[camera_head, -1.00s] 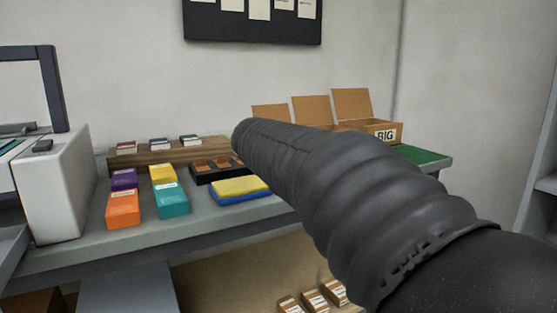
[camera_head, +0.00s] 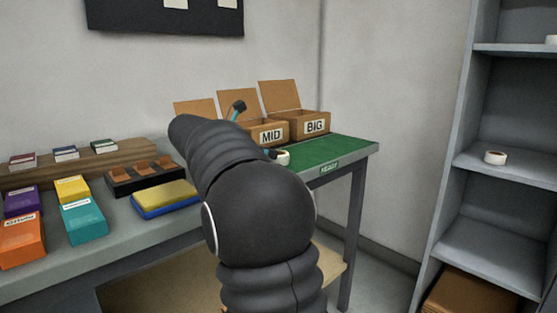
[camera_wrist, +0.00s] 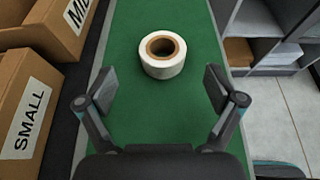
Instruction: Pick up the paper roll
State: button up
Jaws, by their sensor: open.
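A white paper roll (camera_wrist: 163,68) with a brown core lies on the green mat (camera_wrist: 185,20) in the wrist view. In the head view a small part of the roll (camera_head: 283,158) shows on the green mat beside the MID box. My gripper (camera_wrist: 163,98) is open and empty, its two fingers spread wide to the left and right of the roll's near side. The roll sits ahead of the space between the fingertips, apart from both. In the head view my arm hides most of my gripper.
Cardboard boxes marked MID (camera_head: 271,135), BIG (camera_head: 315,127) and SMALL (camera_wrist: 25,122) stand along the mat. A grey shelf (camera_head: 490,165) at the right holds another roll (camera_head: 495,157). Colored boxes and a yellow-blue pad (camera_head: 165,198) lie on the bench at left.

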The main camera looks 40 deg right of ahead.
jog(key=shift+x, duration=3.45)
jog(key=shift+s, duration=0.2)
jog(key=c, duration=1.2)
jog(key=shift+c, duration=0.2)
